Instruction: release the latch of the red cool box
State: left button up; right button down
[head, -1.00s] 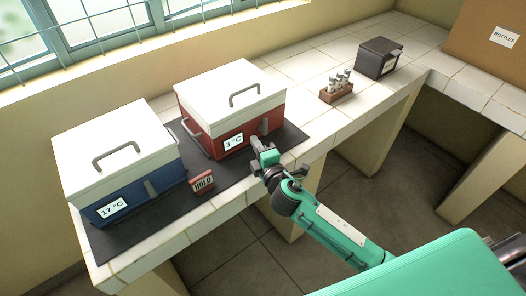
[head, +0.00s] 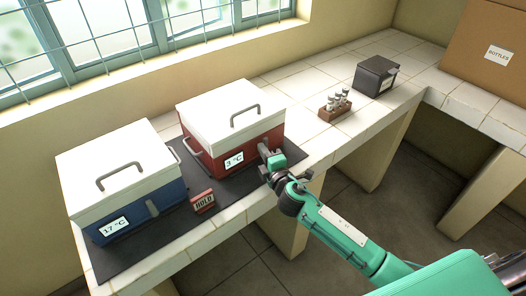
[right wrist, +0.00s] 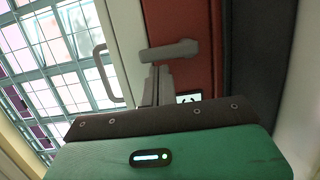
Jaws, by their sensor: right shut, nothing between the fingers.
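The red cool box (head: 215,160) stands on a dark mat, with its white lid (head: 228,112) closed and a 3 °C display (head: 234,160) on its front. Its grey latch (right wrist: 168,51) shows in the right wrist view as a bar across the red front, reaching to the white lid edge. My right gripper (right wrist: 155,86) is shut and empty, its fingertips right at the latch; I cannot tell whether they touch it. In the head view the right gripper (head: 268,156) is at the front right of the red box and partly hides the latch. My left gripper is not in view.
A blue cool box (head: 140,208) reading 17 °C stands left of the red one. A red HOLD block (head: 203,201) sits on the mat's front (head: 185,228). A vial rack (head: 334,110), a dark box (head: 376,76) and a BOTTLES carton (head: 492,45) are farther right.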

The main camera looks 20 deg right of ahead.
aim_at(264, 135)
jog(key=shift+w+d+r+m+p, duration=0.1)
jog(key=shift+d+r+m+p, duration=0.1)
jog(key=shift+m+p, duration=0.4)
jog(key=m+p, duration=0.1)
jog(key=d+m+g+p, duration=0.1)
jog(key=r+m+p, duration=0.1)
jog(key=p, duration=0.1)
jog(key=shift+w+d+m+g, duration=0.25)
jog(key=shift+d+m+g, duration=0.05)
jog(key=shift+m, duration=0.1)
jog(key=m+p, duration=0.1)
jog(key=d+m+y+p, duration=0.1)
jog(key=m+p, duration=0.1)
jog(key=shift+w+d+g, duration=0.25)
jog(key=shift+w+g, duration=0.05)
jog(key=m, duration=0.1)
jog(key=d+m+p, duration=0.1)
jog(key=m+y+p, duration=0.1)
jog(key=shift+w+d+f+g, duration=0.15)
jog(key=shift+w+f+g, duration=0.1)
jog(key=shift+f+g, duration=0.15)
jog(key=shift+w+d+f+m+y, duration=0.15)
jog(key=shift+d+f+m, duration=0.1)
jog(key=shift+m, duration=0.35)
jog(key=shift+d+f+m+y, duration=0.15)
jog(key=shift+d+f+m, duration=0.05)
jog(key=shift+m, duration=0.4)
jog(key=shift+r, duration=0.15)
